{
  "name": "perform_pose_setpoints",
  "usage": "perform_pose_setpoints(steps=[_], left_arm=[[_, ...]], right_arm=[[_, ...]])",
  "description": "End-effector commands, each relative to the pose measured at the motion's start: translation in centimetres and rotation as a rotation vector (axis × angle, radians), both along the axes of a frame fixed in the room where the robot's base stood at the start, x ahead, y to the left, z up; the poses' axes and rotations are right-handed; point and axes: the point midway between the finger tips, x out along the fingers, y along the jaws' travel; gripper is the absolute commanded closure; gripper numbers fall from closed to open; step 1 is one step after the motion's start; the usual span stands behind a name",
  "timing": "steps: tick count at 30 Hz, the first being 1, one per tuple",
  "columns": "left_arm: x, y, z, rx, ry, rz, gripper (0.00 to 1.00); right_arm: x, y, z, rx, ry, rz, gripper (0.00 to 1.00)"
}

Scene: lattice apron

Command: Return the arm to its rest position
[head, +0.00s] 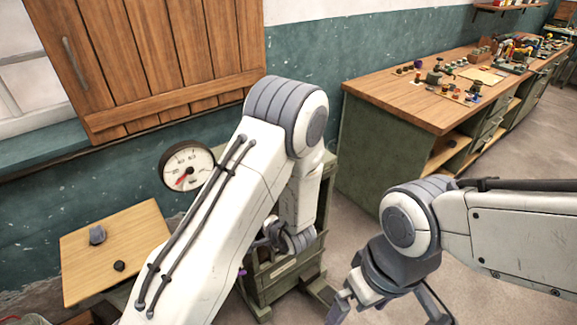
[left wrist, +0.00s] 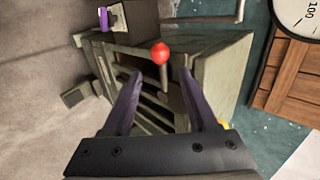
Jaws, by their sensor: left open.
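My left arm (head: 205,215) rises from the bottom of the head view, bends at its elbow and hangs down in front of a green slatted machine or stand (head: 285,285). The left gripper is mostly hidden there behind the forearm. In the left wrist view the left gripper (left wrist: 161,75) is open, its two purple fingers apart. A red ball knob on a short lever (left wrist: 160,53) shows beyond and between the fingertips; I cannot tell how far off it is. My right gripper (head: 388,303) points down at the lower right, fingers apart and empty.
A round dial gauge (head: 187,166) is on the wall beside the left forearm. A small wooden table (head: 80,255) with two dark objects stands at the lower left. A long workbench (head: 430,108) with many small items runs along the back right. Floor between is clear.

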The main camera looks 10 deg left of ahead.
Motion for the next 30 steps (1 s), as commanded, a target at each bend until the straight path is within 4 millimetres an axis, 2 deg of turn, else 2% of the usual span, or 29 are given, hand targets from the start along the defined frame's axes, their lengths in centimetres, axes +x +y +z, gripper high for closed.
perform_pose_setpoints(steps=[5, 8, 11, 15, 18, 23, 30], left_arm=[[0.5, -0.5, 0.6, -0.07, -0.028, 0.01, 0.41], [1.5, -2.0, 2.3, -0.245, -0.083, 0.042, 0.41], [1.6, -4.0, 5.2, -0.486, -0.119, 0.095, 0.41], [-0.6, -5.4, 8.9, -0.73, -0.089, 0.198, 0.41], [-2.6, -5.5, 10.6, -0.807, -0.05, 0.267, 0.41], [-5.5, -4.7, 12.5, -0.855, -0.002, 0.368, 0.41], [-9.7, -2.5, 14.5, -0.846, 0.041, 0.518, 0.41]], right_arm=[[0.0, 0.0, 0.0, 0.0, 0.0, 0.0, 0.0], [0.0, 0.0, 0.0, 0.0, 0.0, 0.0, 0.0], [0.0, 0.0, 0.0, 0.0, 0.0, 0.0, 0.0], [0.0, 0.0, 0.0, 0.0, 0.0, 0.0, 0.0], [0.0, 0.0, 0.0, 0.0, 0.0, 0.0, 0.0], [0.0, 0.0, 0.0, 0.0, 0.0, 0.0, 0.0], [0.0, 0.0, 0.0, 0.0, 0.0, 0.0, 0.0]])
